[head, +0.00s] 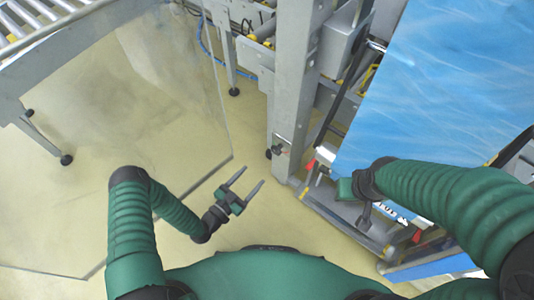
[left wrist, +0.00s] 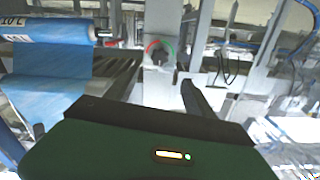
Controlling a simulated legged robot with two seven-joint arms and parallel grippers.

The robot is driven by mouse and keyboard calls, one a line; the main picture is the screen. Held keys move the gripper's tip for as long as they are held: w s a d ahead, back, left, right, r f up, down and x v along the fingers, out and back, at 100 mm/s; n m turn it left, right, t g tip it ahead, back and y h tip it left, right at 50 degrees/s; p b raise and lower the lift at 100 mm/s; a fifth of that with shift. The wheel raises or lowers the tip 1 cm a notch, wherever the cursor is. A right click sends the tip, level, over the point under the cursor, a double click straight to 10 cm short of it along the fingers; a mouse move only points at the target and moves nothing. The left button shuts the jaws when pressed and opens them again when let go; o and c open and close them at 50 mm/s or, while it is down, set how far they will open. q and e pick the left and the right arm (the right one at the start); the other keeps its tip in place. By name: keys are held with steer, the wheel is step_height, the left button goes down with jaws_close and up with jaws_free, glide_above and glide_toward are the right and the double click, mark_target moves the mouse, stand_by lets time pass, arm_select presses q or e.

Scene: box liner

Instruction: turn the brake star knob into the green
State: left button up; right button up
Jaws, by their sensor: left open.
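The brake star knob (head: 279,149) is a small dark knob on the grey upright post in the head view. In the left wrist view the dark knob (left wrist: 158,55) sits on a pale plate, with a red and green arc around its top. Which colour it points to is too small to tell. My left gripper (head: 253,176) is open and empty, below and left of the knob and apart from it. My right gripper (head: 364,206) is by the machine at the right, partly hidden by its own wrist; its fingers are not clear.
A blue film sheet (head: 440,85) covers the machine at the right. A clear panel (head: 130,130) stands at the left, close to my left arm. A roller conveyor (head: 35,22) is at the top left. Bare floor (head: 240,150) lies between panel and post.

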mark_target(275, 152)
arm_select(q)
steer(key=b+x, duration=0.2)
steer(key=x, duration=0.4)
steer(key=b+x, duration=0.1)
steer(key=x, duration=0.4)
steer(key=shift+w+d+f+b, duration=0.2)
steer(key=shift+w+d+b, duration=0.05)
steer(key=shift+w+b, duration=0.1)
steer(key=shift+w+d+r, duration=0.15)
steer(key=shift+w+d, duration=0.1)
steer(key=shift+w, duration=0.05)
jaws_close()
steer(key=shift+r+m+p, duration=0.1)
steer(key=shift+m+p, duration=0.25)
steer(key=shift+m, duration=0.05)
